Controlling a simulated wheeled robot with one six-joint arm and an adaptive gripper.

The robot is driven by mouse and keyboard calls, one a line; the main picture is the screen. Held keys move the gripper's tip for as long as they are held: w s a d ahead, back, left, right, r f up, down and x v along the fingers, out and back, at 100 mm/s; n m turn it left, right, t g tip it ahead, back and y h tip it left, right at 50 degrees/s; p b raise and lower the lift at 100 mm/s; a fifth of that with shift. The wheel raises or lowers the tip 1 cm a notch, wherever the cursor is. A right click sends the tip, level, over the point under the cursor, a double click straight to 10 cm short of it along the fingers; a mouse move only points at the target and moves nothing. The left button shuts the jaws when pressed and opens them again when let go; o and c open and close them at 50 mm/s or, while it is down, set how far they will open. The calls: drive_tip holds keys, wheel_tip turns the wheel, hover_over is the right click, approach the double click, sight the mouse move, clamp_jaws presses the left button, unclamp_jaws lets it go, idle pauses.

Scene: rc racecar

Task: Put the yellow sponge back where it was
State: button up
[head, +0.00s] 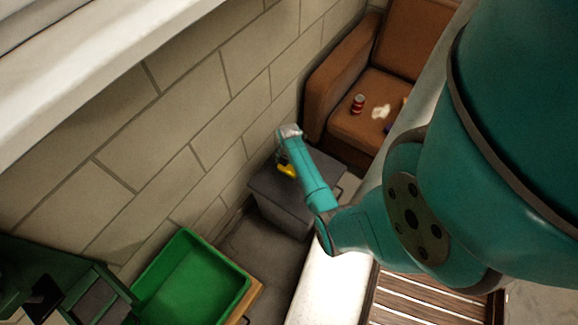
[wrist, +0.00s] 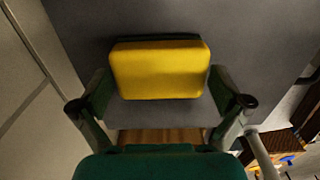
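The yellow sponge (wrist: 160,69) lies flat-side toward the camera between my two fingers in the wrist view, over the dark grey lid (wrist: 150,17). My gripper (wrist: 163,88) has a green finger at each side of it, spread about the sponge's width. The finger pads look close to or touching its sides, and I cannot tell whether they grip it. In the head view the sponge (head: 287,170) shows small under my gripper (head: 284,155), at the top of the grey bin (head: 285,207). Whether it rests on the lid or is just above it is unclear.
A block wall (head: 190,110) runs close beside the bin. A brown sofa (head: 375,90) with a red can (head: 358,103) stands behind it. A green crate (head: 165,250) is at the lower left, and a slatted wooden surface (head: 420,300) lies at the lower right.

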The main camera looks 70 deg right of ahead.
wheel_tip(320, 180, up, 12)
drive_tip(key=a+f+m+t+h, duration=0.2)
drive_tip(key=a+f+m+t, duration=0.15)
drive_tip(key=a, duration=1.05)
drive_tip(key=s+a+r+m+t+h, duration=0.1)
drive_tip(key=s+a+r+m, duration=0.1)
drive_tip(key=a, duration=0.3)
drive_tip(key=s+a+r+m+t, duration=0.1)
drive_tip(key=s+a+m+t, duration=0.15)
drive_tip(key=a, duration=0.25)
drive_tip(key=s+a+r+m+t+y, duration=0.1)
drive_tip(key=s+a+r, duration=0.3)
drive_tip(key=r, duration=0.5)
drive_tip(key=s+a+r+m+t+y, duration=0.1)
drive_tip(key=s+a+r+m+t, duration=0.2)
drive_tip(key=r, duration=0.7)
drive_tip(key=s+a+r+m+t+y, duration=0.1)
drive_tip(key=s+a+r+m+t, duration=0.2)
drive_tip(key=r, duration=0.7)
drive_tip(key=s+a+t, duration=0.1)
drive_tip(key=s+a, duration=0.1)
drive_tip(key=shift+s+a, duration=0.25)
drive_tip(key=shift+s, duration=0.1)
drive_tip(key=shift+r, duration=0.1)
